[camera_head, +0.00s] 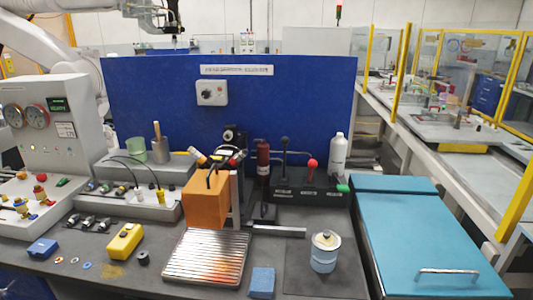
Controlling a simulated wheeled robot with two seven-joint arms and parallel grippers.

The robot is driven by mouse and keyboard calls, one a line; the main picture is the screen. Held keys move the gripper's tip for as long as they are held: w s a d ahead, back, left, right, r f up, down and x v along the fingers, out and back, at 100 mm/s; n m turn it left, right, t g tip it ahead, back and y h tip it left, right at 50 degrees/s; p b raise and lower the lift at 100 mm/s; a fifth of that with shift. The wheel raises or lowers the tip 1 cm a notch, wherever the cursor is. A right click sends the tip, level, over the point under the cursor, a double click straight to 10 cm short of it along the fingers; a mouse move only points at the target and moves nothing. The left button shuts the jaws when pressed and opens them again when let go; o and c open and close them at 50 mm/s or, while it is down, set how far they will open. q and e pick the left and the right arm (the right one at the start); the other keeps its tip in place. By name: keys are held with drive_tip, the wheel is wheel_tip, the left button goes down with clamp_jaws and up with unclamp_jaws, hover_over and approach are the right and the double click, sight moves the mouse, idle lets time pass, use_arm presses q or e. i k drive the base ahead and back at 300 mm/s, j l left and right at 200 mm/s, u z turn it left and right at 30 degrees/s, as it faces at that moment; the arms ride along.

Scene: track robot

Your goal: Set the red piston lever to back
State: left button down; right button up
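A lever with a round red knob (311,163) stands on a black box (305,190) right of centre on the bench. It looks about upright; its exact front-to-back setting is hard to tell at this size. On the same box stand a lever with a dark knob (284,142) and a low green knob (343,188). A dark red cylinder (263,157) stands just left of the box. Neither of my grippers is in view.
An orange block (205,201), a ribbed metal plate (206,258), a white-blue can (325,252) and a blue sponge-like block (262,282) lie in front. A white bottle (338,152) stands behind the box. A blue panel (150,90) closes the back; a teal lid (425,240) is right.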

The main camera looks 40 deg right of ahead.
sight(312, 164)
drive_tip(key=z, duration=1.7)
